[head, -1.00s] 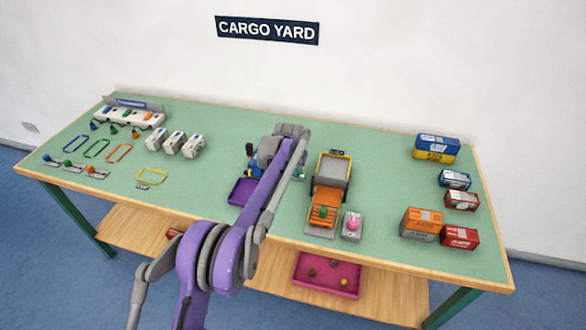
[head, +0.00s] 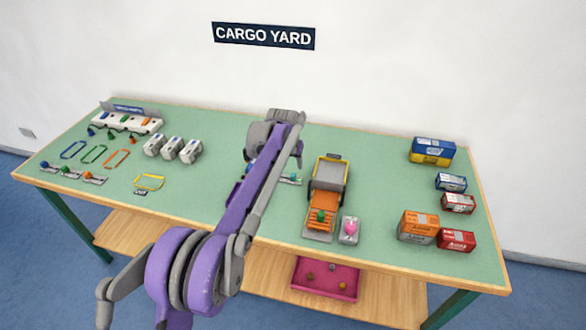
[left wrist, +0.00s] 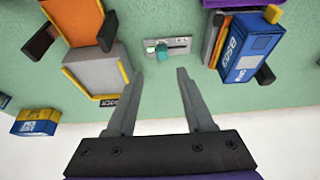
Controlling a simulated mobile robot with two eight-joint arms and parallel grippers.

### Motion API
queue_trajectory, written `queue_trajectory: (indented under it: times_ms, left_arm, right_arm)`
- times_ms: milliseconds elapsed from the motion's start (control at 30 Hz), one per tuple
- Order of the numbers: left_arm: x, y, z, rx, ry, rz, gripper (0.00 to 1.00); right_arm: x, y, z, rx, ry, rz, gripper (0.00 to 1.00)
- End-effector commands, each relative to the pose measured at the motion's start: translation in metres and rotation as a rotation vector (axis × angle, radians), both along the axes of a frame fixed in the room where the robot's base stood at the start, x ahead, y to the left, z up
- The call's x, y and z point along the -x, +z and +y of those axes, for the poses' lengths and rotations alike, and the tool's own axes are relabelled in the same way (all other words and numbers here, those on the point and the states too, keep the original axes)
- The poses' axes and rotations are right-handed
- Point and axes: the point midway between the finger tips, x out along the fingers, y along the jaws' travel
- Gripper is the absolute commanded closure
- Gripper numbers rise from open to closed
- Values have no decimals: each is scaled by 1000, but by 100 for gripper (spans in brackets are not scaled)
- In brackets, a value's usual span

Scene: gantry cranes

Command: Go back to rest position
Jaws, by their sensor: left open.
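My left arm crosses the middle of the head view, with its wrist (head: 275,128) over the back half of the green table (head: 390,175). In the left wrist view my left gripper (left wrist: 160,74) is open, with nothing between its two grey fingers. Below it, a small grey plate with a teal knob (left wrist: 160,48) lies on the table, apart from the fingertips. In the head view the arm hides most of the gripper and much of the table under it. My right gripper is in neither view.
An orange truck with a grey bed (head: 328,180) stands right of the arm; a blue vehicle (left wrist: 250,47) stands on its other side. Containers, including an orange one (head: 418,225), stand at the right. White blocks (head: 171,148) and coloured frames (head: 150,182) lie left. A magenta tray (head: 325,280) is below.

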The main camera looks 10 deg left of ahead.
Motion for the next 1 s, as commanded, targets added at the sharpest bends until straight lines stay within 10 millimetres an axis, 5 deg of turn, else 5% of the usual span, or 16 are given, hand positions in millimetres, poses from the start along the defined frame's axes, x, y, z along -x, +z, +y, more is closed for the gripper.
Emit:
queue_trajectory:
  times_ms: [200,733,867,1000]
  left_arm:
    - [8,18,0,0,0,0,48]
    - [11,22,0,0,0,-1,48]
    - [32,41,2,0,2,-5,48]
    - [81,72,5,0,7,-14,48]
  right_arm:
    - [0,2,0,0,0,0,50]
    - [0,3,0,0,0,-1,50]
    - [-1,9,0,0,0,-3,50]
    - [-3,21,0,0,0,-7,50]
